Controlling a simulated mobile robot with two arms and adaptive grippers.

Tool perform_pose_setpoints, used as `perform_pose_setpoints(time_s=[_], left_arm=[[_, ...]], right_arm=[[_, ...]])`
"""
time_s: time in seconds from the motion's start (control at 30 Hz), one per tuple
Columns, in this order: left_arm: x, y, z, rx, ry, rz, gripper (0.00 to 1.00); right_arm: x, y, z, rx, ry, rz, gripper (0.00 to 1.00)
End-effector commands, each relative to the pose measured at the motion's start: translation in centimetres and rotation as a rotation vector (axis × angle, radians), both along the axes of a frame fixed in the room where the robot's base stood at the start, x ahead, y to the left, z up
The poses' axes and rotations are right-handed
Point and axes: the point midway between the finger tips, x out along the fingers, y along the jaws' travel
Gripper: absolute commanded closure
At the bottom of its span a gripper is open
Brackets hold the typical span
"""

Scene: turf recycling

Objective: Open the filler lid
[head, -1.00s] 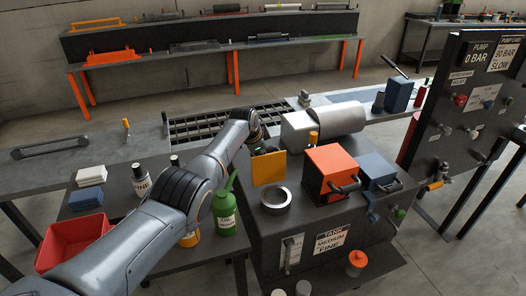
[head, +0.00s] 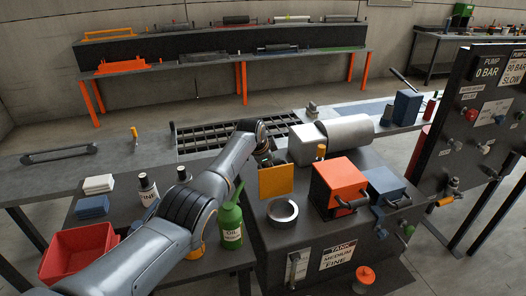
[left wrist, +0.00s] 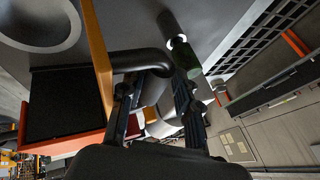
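The filler lid appears to be the square orange-yellow plate (head: 276,181), standing upright behind the round grey filler ring (head: 283,211) on the dark tank top. In the left wrist view the lid (left wrist: 99,50) shows edge-on, with the ring (left wrist: 42,40) at upper left. A dark bent handle (left wrist: 142,60) sticks out from the lid's back towards my fingers. My left gripper (left wrist: 157,92) has its two fingers apart, with the handle's end at their tips; I see no firm grip. In the head view the left gripper is mostly hidden behind the lid and wrist. My right gripper is not in view.
An orange box (head: 337,184) and a blue box (head: 385,184) with dark handles stand right of the ring. A grey cylinder (head: 344,133) lies behind. A green oil can (head: 230,220) and a red bin (head: 78,250) are near my left arm.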

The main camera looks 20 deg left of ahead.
Motion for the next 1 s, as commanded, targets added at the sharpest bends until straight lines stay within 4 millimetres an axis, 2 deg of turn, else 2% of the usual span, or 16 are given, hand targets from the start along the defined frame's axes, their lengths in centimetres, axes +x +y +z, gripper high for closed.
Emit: perform_pose_setpoints(time_s=[0.23, 0.7, 1.0], left_arm=[[-1.1, 0.5, 1.6, 0.008, -0.004, 0.003, 0.69], [-4.3, 1.1, 7.6, 0.005, -0.019, 0.006, 0.69], [-6.2, 1.2, 9.9, 0.004, -0.012, 0.003, 0.69]], right_arm=[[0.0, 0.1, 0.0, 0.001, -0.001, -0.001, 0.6], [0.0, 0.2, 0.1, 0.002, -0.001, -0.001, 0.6], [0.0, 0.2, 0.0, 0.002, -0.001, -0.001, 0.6]])
